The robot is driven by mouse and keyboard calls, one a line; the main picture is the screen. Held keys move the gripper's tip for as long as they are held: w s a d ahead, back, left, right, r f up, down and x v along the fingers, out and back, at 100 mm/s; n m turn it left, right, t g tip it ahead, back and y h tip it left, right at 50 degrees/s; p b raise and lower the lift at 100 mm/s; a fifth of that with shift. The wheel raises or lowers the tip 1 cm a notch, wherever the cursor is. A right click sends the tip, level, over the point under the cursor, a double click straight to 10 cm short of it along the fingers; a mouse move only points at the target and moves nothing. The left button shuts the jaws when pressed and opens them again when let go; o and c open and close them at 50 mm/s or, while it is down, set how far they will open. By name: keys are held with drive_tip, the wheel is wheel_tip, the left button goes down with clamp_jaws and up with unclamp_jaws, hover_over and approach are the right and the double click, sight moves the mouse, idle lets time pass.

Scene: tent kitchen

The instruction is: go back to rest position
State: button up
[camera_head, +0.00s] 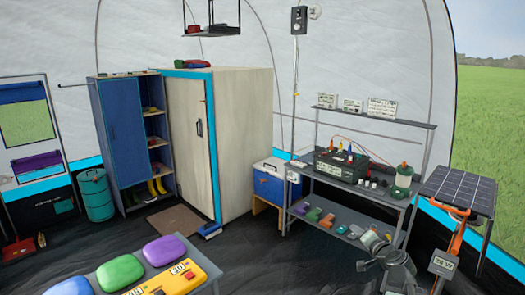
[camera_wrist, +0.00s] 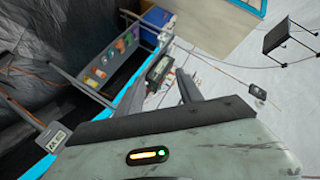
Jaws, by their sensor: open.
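In the wrist view my gripper (camera_wrist: 158,98) shows its two dark grey fingers standing apart, with nothing between them. It is open and empty. Behind the fingers is the pale green-grey gripper body with a small orange and green light. In the head view a grey part of my arm shows at the lower right, in front of the workbench (camera_head: 352,190). How far the fingers are from the bench cannot be told. The wrist view is tilted and shows the bench and a black power box (camera_wrist: 160,68) beyond the fingers.
A solar panel (camera_head: 460,188) on an orange stand is right of my arm. A table with coloured cushions, one purple (camera_head: 164,250), and a yellow device (camera_head: 175,277) is at the front left. A blue cooler (camera_head: 271,184) and cabinet (camera_head: 243,130) stand behind. Dark floor between is clear.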

drive_tip(key=s+a+f+n+g+y+p, duration=0.1)
drive_tip(key=a+f+n+g, duration=0.15)
drive_tip(key=a, duration=0.65)
drive_tip(key=a+f+n+g+y+p, duration=0.1)
drive_tip(key=a+n+g+y, duration=0.15)
drive_tip(key=a, duration=0.65)
drive_tip(key=s+a+f+n+g+y+p, duration=0.1)
drive_tip(key=a+f+n+g, duration=0.15)
drive_tip(key=a, duration=0.65)
drive_tip(key=s+a+f+n+g+h, duration=0.2)
drive_tip(key=s+a+f+n+g, duration=0.15)
drive_tip(key=s, duration=0.45)
drive_tip(key=s+d+f+g+h, duration=0.2)
drive_tip(key=s+d+g, duration=0.1)
drive_tip(key=s+d, duration=0.3)
drive_tip(key=shift+s+d+f+m+h, duration=0.3)
drive_tip(key=shift+s+f+m+h, duration=0.05)
drive_tip(key=shift+s+m, duration=0.1)
